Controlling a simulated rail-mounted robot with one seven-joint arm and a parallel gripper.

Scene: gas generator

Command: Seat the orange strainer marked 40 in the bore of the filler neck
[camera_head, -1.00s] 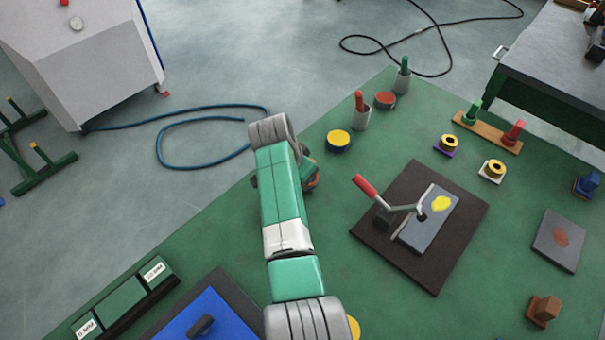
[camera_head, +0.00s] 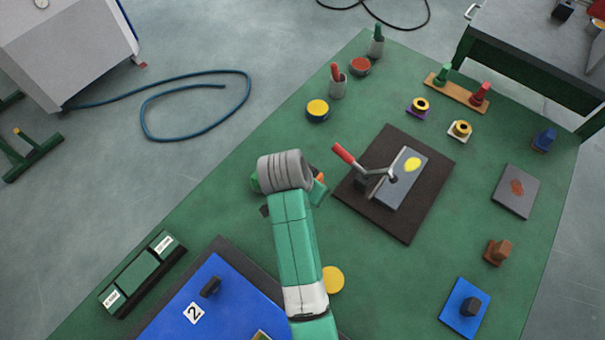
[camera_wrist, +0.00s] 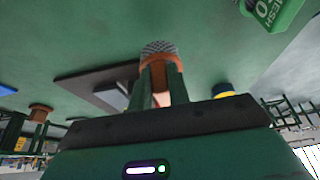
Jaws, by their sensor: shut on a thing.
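In the wrist view the orange strainer (camera_wrist: 158,62) with its grey mesh end sits between the two green fingers of my gripper (camera_wrist: 161,84). The gripper is shut on it, and the mesh points away from the palm. The strainer's marking does not show. In the head view my own arm hides most of the gripper; a bit of orange (camera_head: 320,174) shows beside the wrist, above the green mat and left of the dark plate. I cannot make out the filler neck for certain in either view.
A dark plate (camera_head: 424,208) with a red-handled clamp lies right of my arm. A blue panel (camera_head: 238,303) marked 2 and a green labelled rack (camera_head: 140,275) lie at lower left. A yellow disc (camera_head: 333,279) is close beside my arm. Several cups and pegs stand farther back.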

